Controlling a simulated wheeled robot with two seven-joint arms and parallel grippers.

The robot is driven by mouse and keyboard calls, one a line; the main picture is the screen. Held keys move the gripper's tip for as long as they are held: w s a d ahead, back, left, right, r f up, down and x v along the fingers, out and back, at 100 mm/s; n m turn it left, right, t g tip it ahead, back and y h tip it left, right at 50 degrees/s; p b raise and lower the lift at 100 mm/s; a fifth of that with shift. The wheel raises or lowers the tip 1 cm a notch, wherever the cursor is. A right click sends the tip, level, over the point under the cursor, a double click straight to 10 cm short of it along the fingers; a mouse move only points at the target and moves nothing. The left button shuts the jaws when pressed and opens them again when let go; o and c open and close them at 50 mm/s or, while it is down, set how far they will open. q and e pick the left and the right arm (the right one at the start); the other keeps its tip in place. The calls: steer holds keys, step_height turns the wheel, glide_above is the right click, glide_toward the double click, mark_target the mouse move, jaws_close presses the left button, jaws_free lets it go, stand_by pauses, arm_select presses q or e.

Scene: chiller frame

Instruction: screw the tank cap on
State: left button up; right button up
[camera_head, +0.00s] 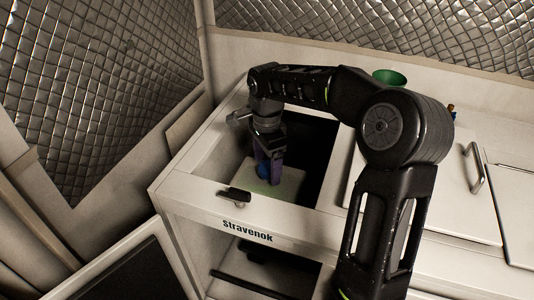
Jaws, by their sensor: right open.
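My right gripper (270,168) reaches down into the square opening of the white chiller cabinet, with its fingers pointing down. Below is a pale, flat surface, which looks like the tank top (290,186). I cannot tell whether the cap is seated straight on it. My left gripper is out of view.
The white cabinet (190,180), marked "Stravenok", frames the opening closely around the gripper. A dark latch (235,195) sits on its front rim. A green bowl-like funnel (389,77) stands behind my right arm. A lid with a metal handle (474,168) lies at the right. Quilted walls close off the back and left.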

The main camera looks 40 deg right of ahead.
steer(key=shift+f, duration=0.1)
steer(key=shift+c, duration=0.4)
steer(key=c, duration=1.2)
steer(key=o, duration=1.1)
steer(key=n+p, duration=0.1)
steer(key=n, duration=0.4)
steer(key=shift+s, duration=0.1)
steer(key=n, duration=0.4)
steer(key=shift+s+p, duration=0.1)
steer(key=shift+p, duration=0.2)
